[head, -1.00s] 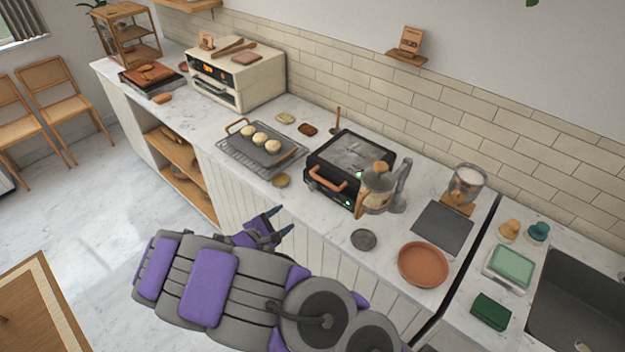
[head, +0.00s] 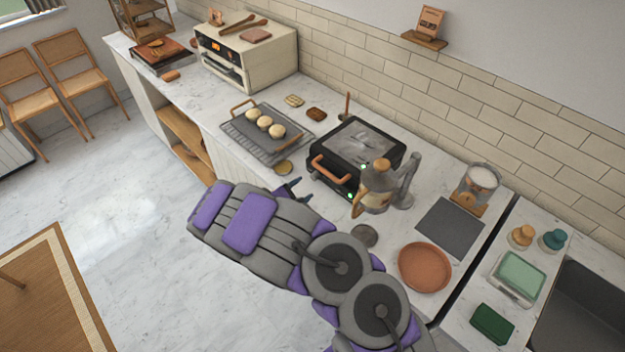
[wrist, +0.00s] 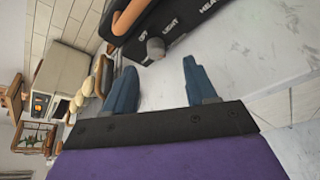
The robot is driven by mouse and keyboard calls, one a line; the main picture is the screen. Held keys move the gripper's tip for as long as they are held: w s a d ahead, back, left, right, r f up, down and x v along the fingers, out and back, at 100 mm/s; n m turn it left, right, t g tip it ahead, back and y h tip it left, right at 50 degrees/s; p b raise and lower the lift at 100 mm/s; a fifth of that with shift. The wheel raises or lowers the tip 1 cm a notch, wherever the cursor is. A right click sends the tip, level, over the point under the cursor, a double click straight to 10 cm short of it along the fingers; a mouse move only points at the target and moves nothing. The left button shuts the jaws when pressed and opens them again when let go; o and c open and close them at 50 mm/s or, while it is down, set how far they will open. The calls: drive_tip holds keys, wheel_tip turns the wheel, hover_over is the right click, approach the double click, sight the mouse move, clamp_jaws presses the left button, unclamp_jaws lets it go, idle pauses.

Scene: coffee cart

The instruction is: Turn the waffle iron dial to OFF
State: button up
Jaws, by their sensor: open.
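The black waffle iron (head: 352,146) with a grey ridged top and copper-coloured handle stands on the counter. In the wrist view its front panel (wrist: 185,20) shows the words OFF, LIGHT and part of a third word. A round grey dial (wrist: 155,47) sticks out beside OFF and LIGHT; I cannot tell which word it points to. My gripper (head: 300,189) is at the counter's front edge, just before the iron's left front corner. In the wrist view my gripper (wrist: 160,65) is open and empty, its blue fingertips apart from the dial, which lies just beyond the gap between them.
A glass-and-metal press pot (head: 378,187) stands against the iron's right front in the picture. A wire rack with a tray (head: 243,128) of buns is to the left. A small grey round dish (head: 364,236) and a terracotta plate (head: 424,267) sit near the front edge.

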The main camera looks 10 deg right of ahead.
sight(315, 178)
drive_tip(key=x, duration=0.3)
drive_tip(key=shift+w+d+f, duration=0.15)
drive_tip(key=shift+w+d, duration=0.05)
drive_tip(key=shift+d, duration=0.15)
drive_tip(key=w, duration=0.1)
drive_tip(key=f, duration=0.1)
drive_tip(key=w, duration=0.1)
drive_tip(key=shift+w+a+f, duration=0.2)
drive_tip(key=shift+w+a, duration=0.1)
drive_tip(key=shift+w, duration=0.05)
drive_tip(key=shift+w+f+b, duration=0.1)
drive_tip(key=shift+w+b, duration=0.2)
drive_tip(key=shift+w+d, duration=0.15)
drive_tip(key=shift+d, duration=0.25)
drive_tip(key=d, duration=0.2)
drive_tip(key=shift+d, duration=0.35)
drive_tip(key=shift+w+a, duration=0.15)
drive_tip(key=shift+a, duration=0.6)
drive_tip(key=c, duration=0.4)
drive_tip(key=shift+d, duration=0.2)
clamp_jaws()
